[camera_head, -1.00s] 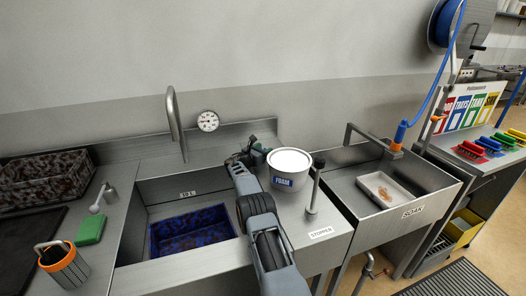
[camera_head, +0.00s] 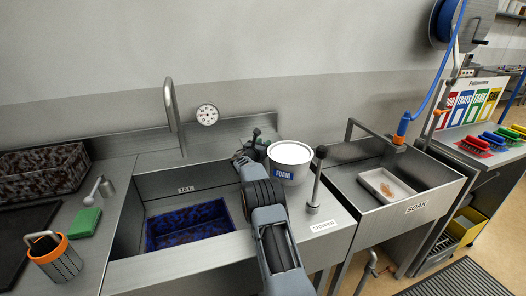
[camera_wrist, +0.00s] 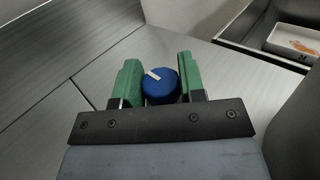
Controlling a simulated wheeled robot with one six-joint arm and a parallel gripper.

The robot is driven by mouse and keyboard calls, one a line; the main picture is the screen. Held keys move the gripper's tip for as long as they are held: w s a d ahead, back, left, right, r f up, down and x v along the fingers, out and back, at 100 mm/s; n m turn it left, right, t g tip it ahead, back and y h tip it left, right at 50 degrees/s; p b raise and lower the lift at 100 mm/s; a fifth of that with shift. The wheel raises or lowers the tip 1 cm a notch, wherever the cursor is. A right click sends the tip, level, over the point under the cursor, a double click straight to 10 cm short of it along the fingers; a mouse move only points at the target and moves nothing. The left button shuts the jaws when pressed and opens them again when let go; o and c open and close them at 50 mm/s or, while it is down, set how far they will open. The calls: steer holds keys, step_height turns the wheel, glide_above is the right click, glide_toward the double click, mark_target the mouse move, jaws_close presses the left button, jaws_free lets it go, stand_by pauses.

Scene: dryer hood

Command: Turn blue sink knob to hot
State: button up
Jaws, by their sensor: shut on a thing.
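The blue sink knob (camera_wrist: 161,86) sits between the two green fingers of my gripper (camera_wrist: 160,82) in the wrist view. The fingers are shut on its sides. A white pointer mark on the knob's top points to the upper left in that view. In the head view my gripper (camera_head: 255,141) is at the back of the sink counter, just left of the FOAM tub (camera_head: 288,163). The knob is hidden there behind my gripper and arm. No hot or cold marking is readable.
The sink basin (camera_head: 150,205) with a dark blue tray (camera_head: 188,224) lies left of my arm. A grey upright stopper lever (camera_head: 316,182) stands right of it. The tall faucet (camera_head: 170,105) and round gauge (camera_head: 207,115) are behind. The SOAK sink (camera_head: 420,205) is further right.

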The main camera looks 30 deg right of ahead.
steer(key=shift+r+n+t, duration=0.1)
steer(key=shift+n+t, duration=0.2)
steer(key=shift+t, duration=0.1)
steer(key=o, duration=0.9)
steer(key=shift+o, duration=0.2)
steer(key=b+v, duration=0.2)
steer(key=v, duration=1.2)
steer(key=shift+s+d, duration=0.1)
